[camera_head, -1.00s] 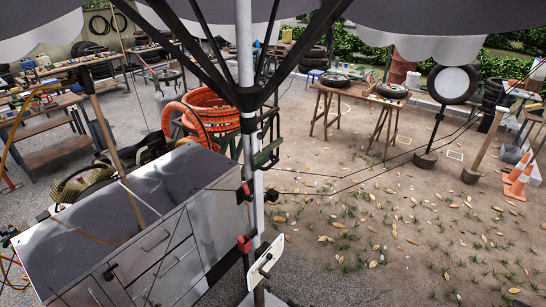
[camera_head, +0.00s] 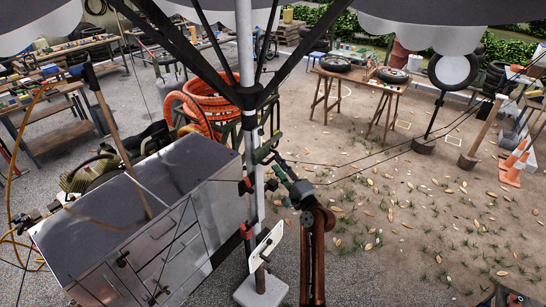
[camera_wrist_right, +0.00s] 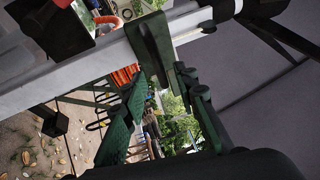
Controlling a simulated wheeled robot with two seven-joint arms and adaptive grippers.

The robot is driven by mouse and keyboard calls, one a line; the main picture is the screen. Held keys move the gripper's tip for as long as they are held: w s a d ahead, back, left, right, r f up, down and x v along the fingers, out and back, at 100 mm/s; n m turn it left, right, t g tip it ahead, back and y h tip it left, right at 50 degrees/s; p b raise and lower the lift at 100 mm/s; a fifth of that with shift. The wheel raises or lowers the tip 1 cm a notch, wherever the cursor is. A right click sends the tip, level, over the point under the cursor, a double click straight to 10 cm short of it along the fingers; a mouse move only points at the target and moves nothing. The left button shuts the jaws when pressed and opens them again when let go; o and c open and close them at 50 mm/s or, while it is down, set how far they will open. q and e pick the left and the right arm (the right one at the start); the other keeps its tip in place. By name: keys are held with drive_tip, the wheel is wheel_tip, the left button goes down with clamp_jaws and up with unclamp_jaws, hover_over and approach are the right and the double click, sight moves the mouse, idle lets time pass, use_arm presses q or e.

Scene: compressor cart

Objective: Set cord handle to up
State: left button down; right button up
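A dark green handle-like piece (camera_head: 264,153) sits on the white upright pole (camera_head: 247,80) in the head view. It may be the cord handle; I cannot tell for certain. In the right wrist view a dark green block (camera_wrist_right: 152,45) lies across the white pole (camera_wrist_right: 75,72). My right gripper (camera_head: 277,166) is beside the pole, close to this green piece. Its green fingers (camera_wrist_right: 163,115) are apart, with a clear gap between them and nothing visibly held. Contact with the green piece is unclear. My left gripper is not in view.
Thin dark lines run right from the pole area. A grey-topped cabinet (camera_head: 145,190) stands left of the pole, with a ribbed machine part (camera_head: 85,178) behind it. An orange hose coil (camera_head: 210,104) is behind the pole. Leaf-strewn ground (camera_head: 400,210) is open at right.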

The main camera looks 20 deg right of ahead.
drive_tip(key=shift+p+x, duration=0.45)
drive_tip(key=shift+x, duration=1.9)
drive_tip(key=shift+f, duration=0.15)
clamp_jaws()
